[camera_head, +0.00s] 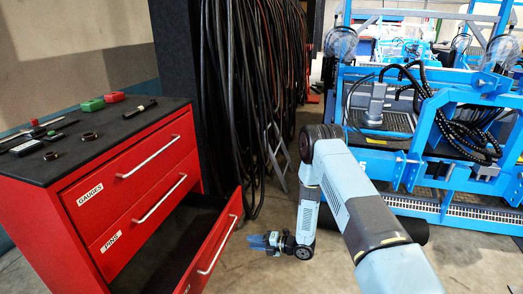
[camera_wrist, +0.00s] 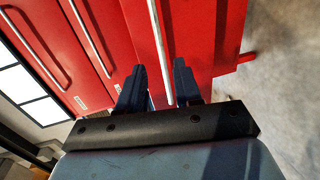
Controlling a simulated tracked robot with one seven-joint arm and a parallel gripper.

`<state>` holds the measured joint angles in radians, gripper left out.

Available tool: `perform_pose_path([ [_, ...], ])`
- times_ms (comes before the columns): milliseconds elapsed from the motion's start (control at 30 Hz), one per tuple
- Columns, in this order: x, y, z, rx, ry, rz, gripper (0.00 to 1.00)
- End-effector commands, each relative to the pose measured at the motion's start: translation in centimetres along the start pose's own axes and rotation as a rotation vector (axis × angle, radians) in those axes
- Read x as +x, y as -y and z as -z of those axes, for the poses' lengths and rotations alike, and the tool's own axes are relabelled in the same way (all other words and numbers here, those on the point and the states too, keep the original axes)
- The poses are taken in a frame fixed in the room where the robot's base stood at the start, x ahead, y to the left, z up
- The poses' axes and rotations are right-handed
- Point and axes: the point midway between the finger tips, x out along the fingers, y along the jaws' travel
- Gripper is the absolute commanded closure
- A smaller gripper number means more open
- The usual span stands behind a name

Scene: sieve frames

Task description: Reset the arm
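My gripper (camera_head: 266,241) hangs low to the right of the red cabinet, its fingers pointing left toward the pulled-out bottom drawer (camera_head: 226,238). In the wrist view my gripper (camera_wrist: 160,68) has its two dark fingers apart. The drawer's pale bar handle (camera_wrist: 161,50) lines up between the fingertips in that view. In the head view a gap shows between the fingers and the handle (camera_head: 217,250), so they look apart. My arm is bent, with its elbow high in the middle of the head view. No held object shows.
The red cabinet (camera_head: 75,205) has two shut upper drawers, labelled GAUGES and PINS. Its black top holds a green block (camera_head: 92,105), a red block (camera_head: 114,97), rings and tools. Black cables (camera_head: 240,90) hang behind. Blue machinery (camera_head: 430,130) stands right. Bare floor lies around my gripper.

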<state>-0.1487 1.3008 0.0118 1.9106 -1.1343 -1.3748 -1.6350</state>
Motion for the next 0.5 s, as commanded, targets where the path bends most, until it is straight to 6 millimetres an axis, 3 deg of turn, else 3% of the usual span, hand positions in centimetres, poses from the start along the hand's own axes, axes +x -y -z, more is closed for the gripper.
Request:
perform_pose_path([
  [267,-1.5,-6.0,-5.6,0.048,0.125,0.121,0.66],
  [500,-4.5,-12.2,-10.2,0.137,0.284,0.226,0.66],
])
